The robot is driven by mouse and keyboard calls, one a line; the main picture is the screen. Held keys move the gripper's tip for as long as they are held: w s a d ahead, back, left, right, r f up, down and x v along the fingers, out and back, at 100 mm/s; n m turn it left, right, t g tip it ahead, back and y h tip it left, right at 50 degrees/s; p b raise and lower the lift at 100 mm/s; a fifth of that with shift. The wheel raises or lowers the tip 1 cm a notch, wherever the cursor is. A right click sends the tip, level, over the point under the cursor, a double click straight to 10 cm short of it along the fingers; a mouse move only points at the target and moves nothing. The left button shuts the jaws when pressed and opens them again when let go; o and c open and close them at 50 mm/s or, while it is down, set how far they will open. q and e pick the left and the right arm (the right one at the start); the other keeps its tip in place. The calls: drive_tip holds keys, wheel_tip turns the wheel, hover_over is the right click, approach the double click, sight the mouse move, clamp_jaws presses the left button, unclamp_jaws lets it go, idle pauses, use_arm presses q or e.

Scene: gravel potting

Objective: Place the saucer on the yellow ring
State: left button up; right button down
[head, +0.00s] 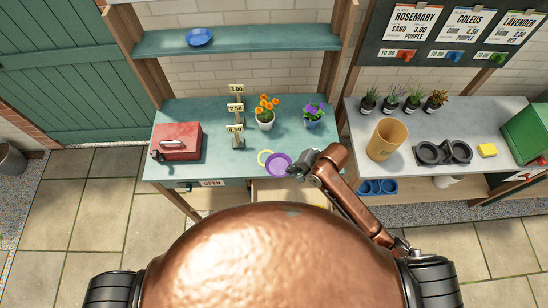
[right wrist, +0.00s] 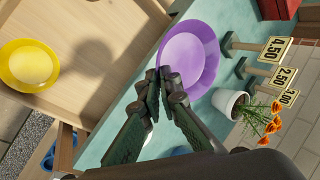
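The purple saucer (head: 278,164) is at the front edge of the green table, overlapping the yellow ring (head: 259,157) from the lower right in the head view. Part of the ring is hidden behind it. In the right wrist view the purple saucer (right wrist: 200,50) fills the upper middle, and the ring is not visible there. My right gripper (head: 296,169) is at the saucer's right side. In the wrist view its fingertips (right wrist: 162,78) are close together at the saucer's rim, pinching it. Whether the saucer touches the table is unclear. My left gripper is out of view.
An open wooden drawer (right wrist: 85,35) below the table edge holds a yellow saucer (right wrist: 28,64). Behind stand orange flowers (head: 265,112), purple flowers (head: 313,115) and price signs (head: 237,108). A red box (head: 178,141) stands left. A blue saucer (head: 199,37) sits on the shelf.

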sight(283, 159)
drive_tip(key=w+a+f, duration=0.1)
drive_tip(key=w, duration=0.1)
drive_tip(key=w+a, duration=0.1)
drive_tip(key=w, duration=0.1)
drive_tip(key=w+a+f, duration=0.1)
drive_tip(key=w, duration=0.1)
drive_tip(key=shift+f+p, duration=0.3)
drive_tip(key=shift+f, duration=0.05)
drive_tip(key=w+f, duration=0.1)
drive_tip(key=f, duration=0.1)
drive_tip(key=w+a+f, duration=0.1)
drive_tip(key=w+f, duration=0.1)
drive_tip(key=w+a+f, duration=0.1)
drive_tip(key=f, duration=0.1)
drive_tip(key=shift+w, duration=0.2)
wheel_tip(283, 159, down, 3)
drive_tip(key=shift+r+p, duration=0.1)
drive_tip(key=shift+p, duration=0.4)
drive_tip(key=c, duration=2.6)
unclamp_jaws()
drive_tip(key=shift+c, duration=0.2)
drive_tip(key=shift+o, duration=1.1)
drive_tip(key=shift+d, duration=0.1)
drive_tip(key=v, duration=1.1)
drive_tip(key=shift+s+d+r, duration=0.2)
drive_tip(key=shift+r, duration=0.05)
